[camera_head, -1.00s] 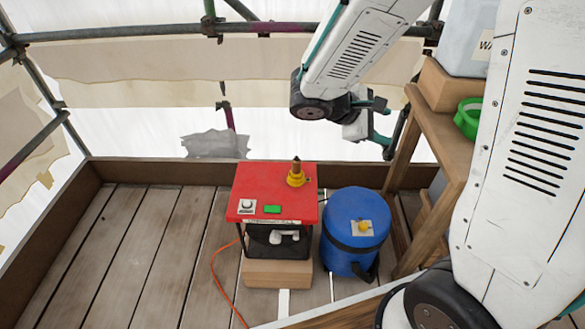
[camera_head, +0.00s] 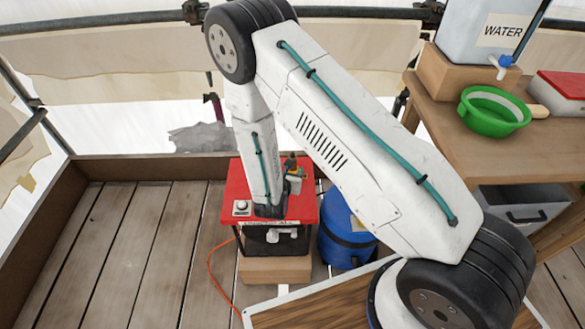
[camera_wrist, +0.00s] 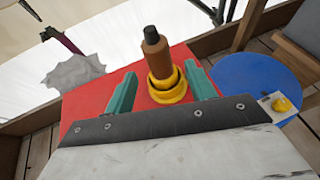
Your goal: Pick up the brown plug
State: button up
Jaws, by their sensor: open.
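The brown plug (camera_wrist: 157,57) stands upright in a yellow ring-shaped holder (camera_wrist: 167,88) on the red-topped box, seen in the wrist view. It has a dark tip. My gripper (camera_wrist: 160,86) is open, with one green finger on each side of the plug and holder in that view. The fingers look apart from the plug, and I cannot tell their height against it. In the head view my gripper (camera_head: 292,172) is over the red top (camera_head: 238,190), partly behind my arm. Only a little of the plug's dark top (camera_head: 291,158) shows there.
A blue drum (camera_head: 340,240) stands right of the red-topped box. A white dial (camera_head: 241,208) sits on the box's front left. A wooden bench (camera_head: 440,105) at right holds a water container (camera_head: 480,35) and a green bowl (camera_head: 490,112). Planks at left are clear.

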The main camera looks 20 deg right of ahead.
jog(key=x, duration=0.6)
jog(key=shift+w+d+r, duration=0.2)
jog(key=shift+w+d, duration=0.05)
jog(key=shift+w, duration=0.1)
jog(key=c, duration=1.1)
